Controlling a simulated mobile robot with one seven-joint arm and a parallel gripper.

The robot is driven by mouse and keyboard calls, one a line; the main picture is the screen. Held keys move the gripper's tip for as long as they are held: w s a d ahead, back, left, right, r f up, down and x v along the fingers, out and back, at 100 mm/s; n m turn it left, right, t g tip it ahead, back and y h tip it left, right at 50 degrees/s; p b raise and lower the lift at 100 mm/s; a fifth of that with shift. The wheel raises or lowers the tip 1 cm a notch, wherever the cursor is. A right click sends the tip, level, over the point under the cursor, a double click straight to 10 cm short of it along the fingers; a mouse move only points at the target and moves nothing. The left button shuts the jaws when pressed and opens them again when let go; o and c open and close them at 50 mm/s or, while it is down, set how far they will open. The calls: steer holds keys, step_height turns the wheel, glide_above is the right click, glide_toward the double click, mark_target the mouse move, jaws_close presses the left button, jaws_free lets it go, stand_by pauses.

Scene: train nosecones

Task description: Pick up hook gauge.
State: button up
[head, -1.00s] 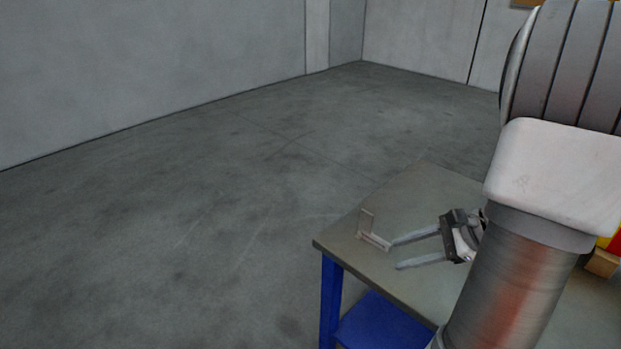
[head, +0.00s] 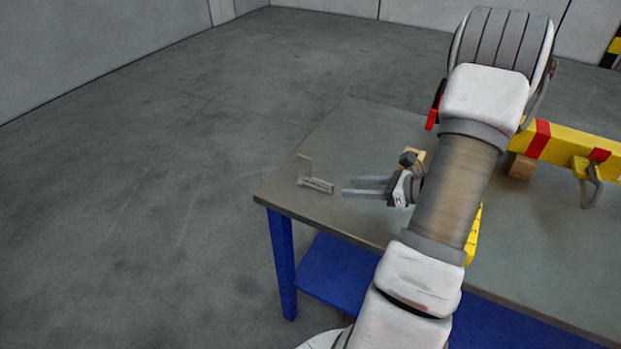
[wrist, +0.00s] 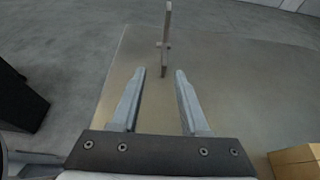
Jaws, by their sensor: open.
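The hook gauge (head: 316,184) is a small grey L-shaped piece on the table top near its left corner, with one arm standing up and one lying along the table. In the wrist view the gauge (wrist: 166,42) shows nearly edge-on, ahead of and between the fingertips. My gripper (head: 345,187) is open and empty, just right of the gauge, its fingers pointing at it. In the wrist view both fingers of my gripper (wrist: 160,71) are apart with bare table between them. I cannot tell the exact gap between fingertips and gauge.
The table (head: 350,125) has a grey top and a blue lower shelf (head: 335,268). A yellow and red beam (head: 570,147) with a hook (head: 590,185) lies at the right on wooden blocks. A cardboard-coloured box (wrist: 296,160) is at lower right in the wrist view.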

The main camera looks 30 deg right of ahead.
mark_target(333, 186)
steer(key=x, duration=0.2)
steer(key=shift+w+a+f, duration=0.2)
steer(key=shift+w+f, duration=0.05)
steer(key=shift+w, duration=0.05)
steer(key=x, duration=0.1)
steer(key=b+x, duration=0.1)
steer(key=x, duration=0.2)
steer(key=shift+w+d+f, duration=0.25)
steer(key=shift+w+f, duration=0.1)
steer(key=shift+f, duration=0.05)
steer(key=shift+w+a, duration=0.15)
steer(key=shift+w, duration=0.1)
jaws_close()
